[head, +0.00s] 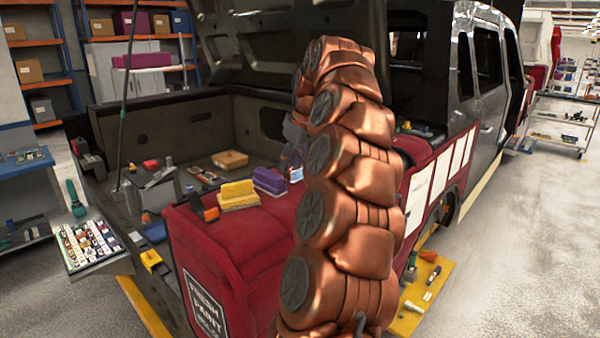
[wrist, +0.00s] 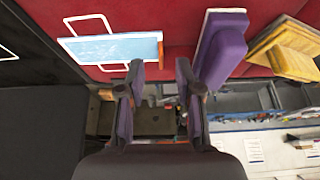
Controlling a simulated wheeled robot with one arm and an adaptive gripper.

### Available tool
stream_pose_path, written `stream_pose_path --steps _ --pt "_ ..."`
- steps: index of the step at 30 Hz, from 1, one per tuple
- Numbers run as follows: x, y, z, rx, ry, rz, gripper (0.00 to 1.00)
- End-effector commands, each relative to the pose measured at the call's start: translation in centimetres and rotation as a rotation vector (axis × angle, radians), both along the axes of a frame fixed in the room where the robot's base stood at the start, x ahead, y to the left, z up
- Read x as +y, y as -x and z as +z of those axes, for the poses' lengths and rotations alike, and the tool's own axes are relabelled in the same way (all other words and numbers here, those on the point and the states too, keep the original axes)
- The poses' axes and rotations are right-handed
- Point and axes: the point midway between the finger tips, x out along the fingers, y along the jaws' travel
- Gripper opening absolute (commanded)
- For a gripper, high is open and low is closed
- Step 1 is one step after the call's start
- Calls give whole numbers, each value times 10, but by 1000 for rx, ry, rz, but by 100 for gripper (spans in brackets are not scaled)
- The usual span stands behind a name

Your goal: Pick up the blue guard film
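The blue guard film (wrist: 112,48) is a flat light-blue strip with a pale edge and a small orange mark at its right end. In the wrist view it lies over the red padded cover (wrist: 190,20), at the upper left. My gripper (wrist: 160,72) is open and empty, with its two dark purple-grey fingers apart. The film's right end is just beyond the fingertips, near the left finger; whether they touch is unclear. In the head view my copper arm hides much of this area, and I cannot clearly make out the gripper there.
A purple block (wrist: 224,52) sits close right of my right finger; it also shows in the head view (head: 269,181). A yellow sponge-like block (head: 238,195) is beside it. The open truck bay (head: 200,125) holds a tan box (head: 230,159) and several tools.

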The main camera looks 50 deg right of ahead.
Motion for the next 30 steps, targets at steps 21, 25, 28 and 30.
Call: stream_pose_path --steps 21,25,28,30 --pt "1 -10 -25 3 -1 4 33" --pt "1 -10 -25 3 -1 4 20" --pt "1 -10 -25 3 -1 4 9" --pt "1 -10 -25 2 -1 4 2"
